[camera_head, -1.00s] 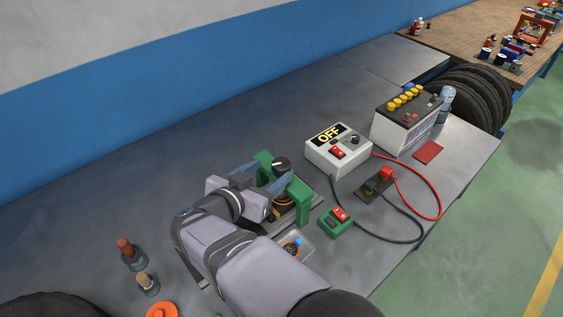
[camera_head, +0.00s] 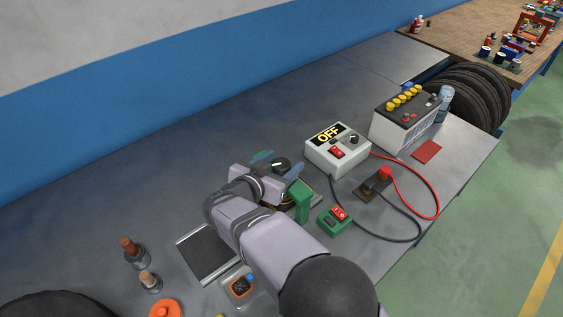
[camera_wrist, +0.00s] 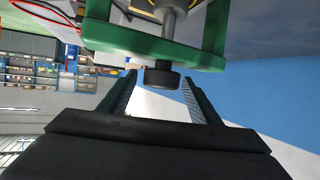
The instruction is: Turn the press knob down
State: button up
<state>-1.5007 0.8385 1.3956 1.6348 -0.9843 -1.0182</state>
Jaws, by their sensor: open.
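The press has a green frame (camera_head: 304,203) and a round black knob (camera_head: 280,164) with a white mark on top. In the wrist view the green frame (camera_wrist: 150,43) crosses the top, and the dark knob (camera_wrist: 161,79) sits at the end of a grey shaft. My gripper (camera_head: 279,174) is at the press, its fingers on either side of the knob. In the wrist view my gripper (camera_wrist: 159,86) is open, with a gap between each finger and the knob. The arm hides much of the press's lower part in the head view.
A green box with a red switch (camera_head: 335,218) stands right of the press. Behind it are a white OFF box (camera_head: 339,148), cables and a battery (camera_head: 404,118). A dark plate (camera_head: 208,254) and small tray (camera_head: 241,290) lie in front. The bench's left middle is clear.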

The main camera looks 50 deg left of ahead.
jog(key=c, duration=1)
jog(key=shift+r+p, duration=0.1)
jog(key=shift+p, duration=0.2)
